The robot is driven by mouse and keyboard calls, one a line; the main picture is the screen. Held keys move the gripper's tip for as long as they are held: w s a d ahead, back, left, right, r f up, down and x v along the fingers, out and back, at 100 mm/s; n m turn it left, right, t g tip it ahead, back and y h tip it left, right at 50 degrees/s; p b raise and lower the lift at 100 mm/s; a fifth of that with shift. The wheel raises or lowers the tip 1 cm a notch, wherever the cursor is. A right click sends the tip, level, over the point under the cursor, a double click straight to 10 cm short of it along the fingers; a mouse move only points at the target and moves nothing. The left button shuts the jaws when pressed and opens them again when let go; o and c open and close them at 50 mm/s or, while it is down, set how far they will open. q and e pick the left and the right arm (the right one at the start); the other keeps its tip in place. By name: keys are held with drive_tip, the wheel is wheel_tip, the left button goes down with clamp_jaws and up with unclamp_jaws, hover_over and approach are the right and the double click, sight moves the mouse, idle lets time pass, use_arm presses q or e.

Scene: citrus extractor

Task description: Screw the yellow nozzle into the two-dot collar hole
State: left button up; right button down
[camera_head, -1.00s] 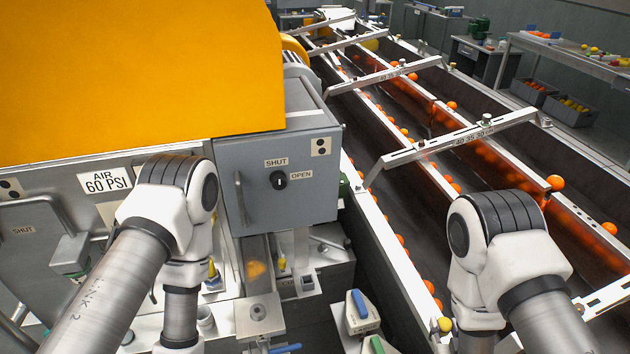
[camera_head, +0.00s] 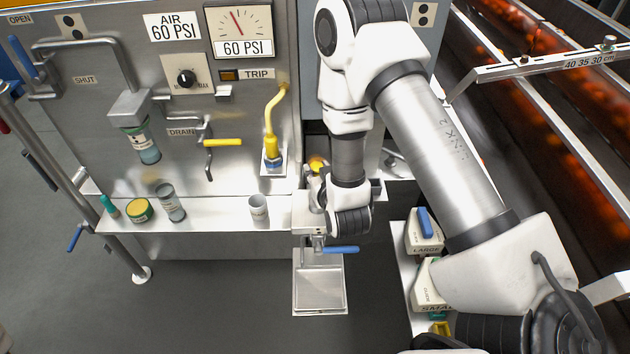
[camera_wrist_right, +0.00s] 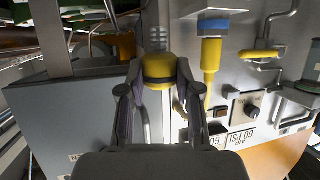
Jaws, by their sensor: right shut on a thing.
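In the right wrist view a yellow nozzle (camera_wrist_right: 158,66) with a dark band sits between the two fingers of my right gripper (camera_wrist_right: 158,82), which is shut on it. In the head view my right gripper (camera_head: 316,172) is low beside the steel panel, above the end of the shelf. A small patch of yellow shows at its fingers, partly hidden by my wrist. Two-dot plates show on the panel at the upper left (camera_head: 70,27) and at the top (camera_head: 423,14). No collar hole can be made out clearly. My left gripper is out of view.
A steel shelf (camera_head: 225,208) holds a cup (camera_head: 258,207), a grey jar (camera_head: 170,202) and a yellow tin (camera_head: 139,210). A bent yellow pipe (camera_head: 272,120) rises beside my right arm. A blue-handled lever (camera_head: 340,249) lies below my gripper. Blocks marked LARGE (camera_head: 425,240) stand right.

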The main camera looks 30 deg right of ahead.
drive_tip(key=shift+s+r, duration=0.1)
drive_tip(key=f+b, duration=0.4)
drive_tip(key=f, duration=0.1)
drive_tip(key=shift+s+f, duration=0.2)
drive_tip(key=shift+f, duration=0.25)
drive_tip(key=shift+r, duration=0.1)
idle(1.3)
drive_tip(key=shift+f+b, duration=1.1)
drive_tip(key=shift+f, duration=0.45)
drive_tip(key=c, duration=0.7)
unclamp_jaws()
drive_tip(key=shift+a, duration=0.1)
